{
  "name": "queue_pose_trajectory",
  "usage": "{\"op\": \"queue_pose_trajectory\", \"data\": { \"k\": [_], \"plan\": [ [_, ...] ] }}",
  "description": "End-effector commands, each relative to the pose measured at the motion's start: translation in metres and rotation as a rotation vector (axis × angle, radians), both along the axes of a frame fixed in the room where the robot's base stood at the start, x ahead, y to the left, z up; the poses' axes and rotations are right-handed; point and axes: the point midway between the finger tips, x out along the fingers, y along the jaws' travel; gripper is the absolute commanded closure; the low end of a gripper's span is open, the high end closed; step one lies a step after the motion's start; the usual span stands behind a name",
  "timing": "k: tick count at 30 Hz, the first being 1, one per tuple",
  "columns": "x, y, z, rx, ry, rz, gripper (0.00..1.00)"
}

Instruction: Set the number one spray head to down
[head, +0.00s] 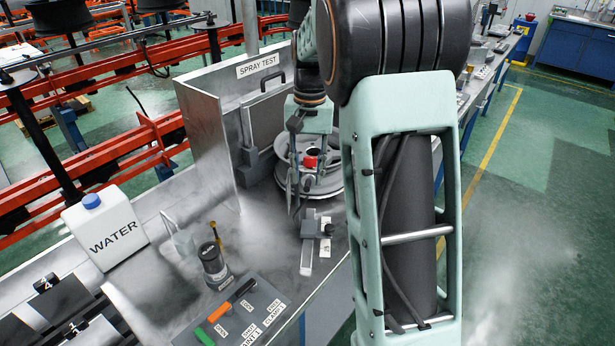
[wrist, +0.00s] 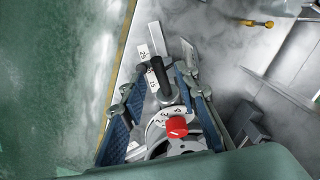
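I cannot tell which part is the number one spray head; no such marking reads clearly. Under the SPRAY TEST sign (head: 258,66), a round metal wheel-like part (head: 285,180) carries a red knob (head: 310,162), which also shows in the wrist view (wrist: 176,127) beside number labels. My gripper (head: 296,208) points down above the bench near this bar. In the wrist view its fingers (wrist: 158,78) are apart, with a black upright piece (wrist: 160,76) showing between them; contact is unclear.
A white WATER container (head: 104,232) stands at left. A dark cylinder (head: 214,265) and a panel (head: 262,302) with orange (head: 219,312), green (head: 203,336) and black (head: 243,290) handles are in front. A metal wall (head: 212,135) rises left of my gripper.

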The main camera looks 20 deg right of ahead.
Motion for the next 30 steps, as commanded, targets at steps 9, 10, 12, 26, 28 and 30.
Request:
{"op": "queue_pose_trajectory", "data": {
  "k": [9,10,12,26,28,30],
  "plan": [
    [0.004,-0.003,0.069,-0.001,-0.006,0.000,0.71],
    [0.004,-0.003,0.074,-0.001,-0.005,0.000,0.71],
    [0.004,-0.003,0.085,-0.002,-0.004,-0.001,0.71],
    [0.003,-0.004,0.104,0.000,-0.001,-0.001,0.71],
    [0.004,-0.004,0.103,0.000,-0.001,-0.001,0.71],
    [0.004,-0.004,0.103,0.000,-0.001,-0.001,0.71]
  ]
}}
